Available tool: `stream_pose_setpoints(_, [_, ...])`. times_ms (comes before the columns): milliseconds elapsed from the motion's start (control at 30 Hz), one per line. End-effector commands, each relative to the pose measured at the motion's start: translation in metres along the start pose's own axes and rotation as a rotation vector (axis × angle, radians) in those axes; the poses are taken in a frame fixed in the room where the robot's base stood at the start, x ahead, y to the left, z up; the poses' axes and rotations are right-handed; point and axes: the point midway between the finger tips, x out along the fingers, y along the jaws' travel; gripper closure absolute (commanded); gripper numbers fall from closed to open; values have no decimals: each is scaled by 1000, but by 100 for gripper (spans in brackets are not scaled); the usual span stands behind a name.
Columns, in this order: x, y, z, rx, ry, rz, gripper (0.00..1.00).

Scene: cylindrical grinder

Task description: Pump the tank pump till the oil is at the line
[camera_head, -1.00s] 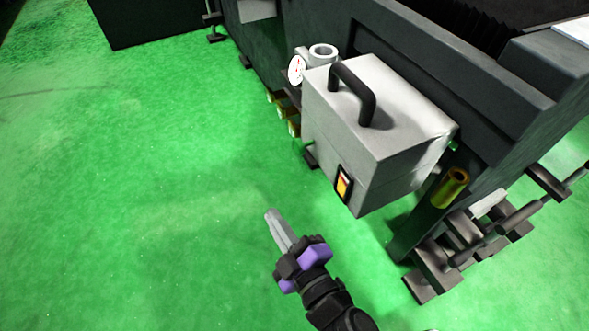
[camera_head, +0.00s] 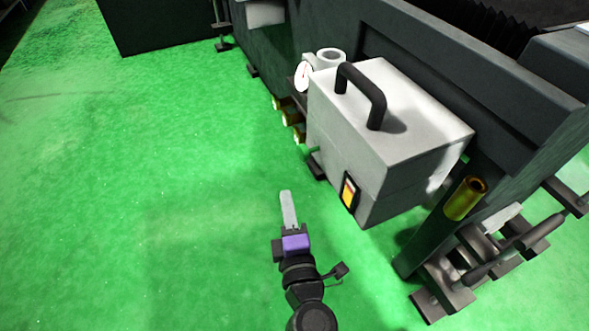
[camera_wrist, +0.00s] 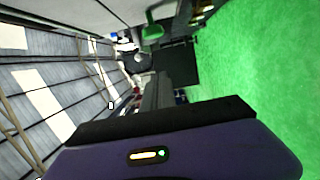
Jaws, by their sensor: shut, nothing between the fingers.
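A light grey box-shaped tank (camera_head: 390,125) with a black arched handle (camera_head: 374,95) on top stands against the machine in the head view. A black-framed window (camera_head: 349,192) with orange and yellow in it is low on its near face; no separate line can be made out in it. I cannot tell for sure which part is the pump. My gripper (camera_head: 287,194) is shut and empty, left of the tank and apart from it, over the green floor. The wrist view shows my gripper's purple body, with the narrow dark fingers (camera_wrist: 158,88) ahead.
A brass-coloured tube (camera_head: 465,198) sticks out right of the tank. Dark bars and blocks (camera_head: 500,250) lie at lower right. A round white gauge (camera_head: 303,76) and several brass fittings (camera_head: 290,118) sit left of the tank. The green floor (camera_head: 150,200) on the left is clear.

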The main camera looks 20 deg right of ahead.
Motion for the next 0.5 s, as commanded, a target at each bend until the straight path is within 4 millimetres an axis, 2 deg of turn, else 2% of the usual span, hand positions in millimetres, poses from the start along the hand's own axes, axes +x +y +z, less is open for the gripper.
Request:
stream_pose_setpoints(167, [18,0,0,2,-2,2,100])
stream_pose_setpoints(500, [84,0,0,3,-1,3,100])
